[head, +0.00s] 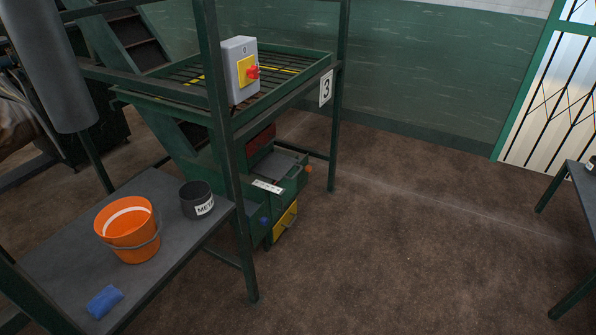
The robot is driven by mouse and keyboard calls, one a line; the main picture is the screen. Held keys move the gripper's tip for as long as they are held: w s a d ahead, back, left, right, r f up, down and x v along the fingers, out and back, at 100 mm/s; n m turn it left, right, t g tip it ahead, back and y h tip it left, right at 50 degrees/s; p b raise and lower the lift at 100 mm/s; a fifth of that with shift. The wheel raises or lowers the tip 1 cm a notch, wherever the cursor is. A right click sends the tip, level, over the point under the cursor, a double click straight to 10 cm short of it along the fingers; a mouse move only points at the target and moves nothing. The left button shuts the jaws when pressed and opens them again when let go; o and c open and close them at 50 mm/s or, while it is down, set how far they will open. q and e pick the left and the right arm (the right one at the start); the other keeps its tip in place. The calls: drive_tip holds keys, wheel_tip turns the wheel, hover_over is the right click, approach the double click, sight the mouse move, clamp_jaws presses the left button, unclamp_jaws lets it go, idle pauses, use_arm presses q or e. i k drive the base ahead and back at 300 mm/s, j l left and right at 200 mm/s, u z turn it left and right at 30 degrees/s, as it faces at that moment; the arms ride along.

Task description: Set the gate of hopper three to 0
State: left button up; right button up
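Hopper three is a green steel frame with a white "3" sign (326,88) on its right corner post. Under its slatted top, a green outlet (257,207) carries a small white marked plate (267,186), too small to read. A grey flat plate (277,165) lies at the outlet, with an orange knob (308,169) at its right. I cannot tell the gate's setting. A blue knob (264,220) and a yellow panel (285,222) sit lower down. Neither of my grippers is in view.
A grey switch box (239,75) with a red knob stands on the frame. The left bench (180,235) holds an orange bucket (128,232), a dark labelled pot (195,200) and a blue object (104,302). Another table (585,180) stands right. The brown floor (400,230) between is clear.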

sight(274, 166)
drive_tip(key=i+l, duration=0.2)
drive_tip(key=i, duration=0.25)
drive_tip(key=i+l+u, duration=0.1)
drive_tip(key=i+l, duration=0.15)
drive_tip(key=i, duration=0.2)
drive_tip(key=i+l, duration=0.25)
drive_tip(key=i, duration=0.2)
